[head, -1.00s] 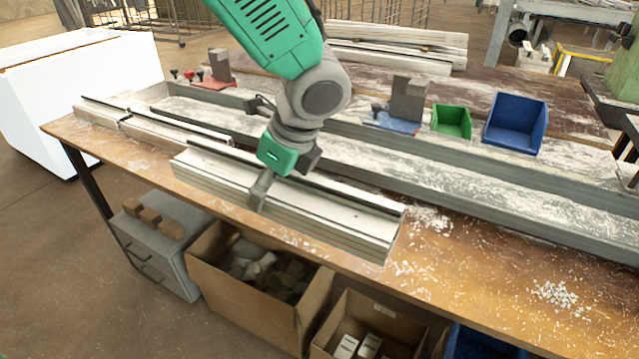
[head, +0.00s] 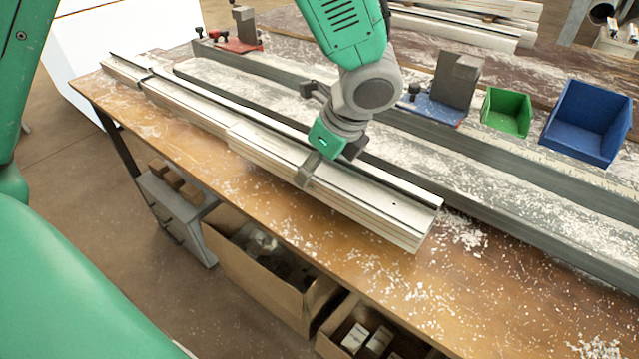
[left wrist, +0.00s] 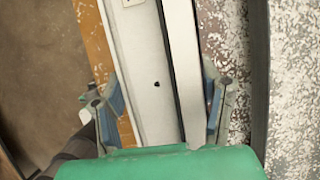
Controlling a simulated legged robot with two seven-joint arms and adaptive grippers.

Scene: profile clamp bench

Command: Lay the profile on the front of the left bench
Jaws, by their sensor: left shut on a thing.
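The profile (head: 375,203) is a long white bar with a dark slot along its back side. It lies along the front of the wooden bench (head: 195,160), at or just above the top; I cannot tell whether it touches. My left gripper (head: 328,164) is shut on the profile near its middle, one finger on the front side, the other behind. In the left wrist view the profile (left wrist: 150,55) runs between both blue-padded fingers of the gripper (left wrist: 165,100). My right gripper is not in view.
More white profile (head: 190,92) lies at the left, in line with the held one. A grey rail (head: 540,195) runs behind. A blue bin (head: 588,120), a green bin (head: 507,112) and a clamp block (head: 458,78) stand farther back. Bench front right (head: 490,300) is clear except for chips.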

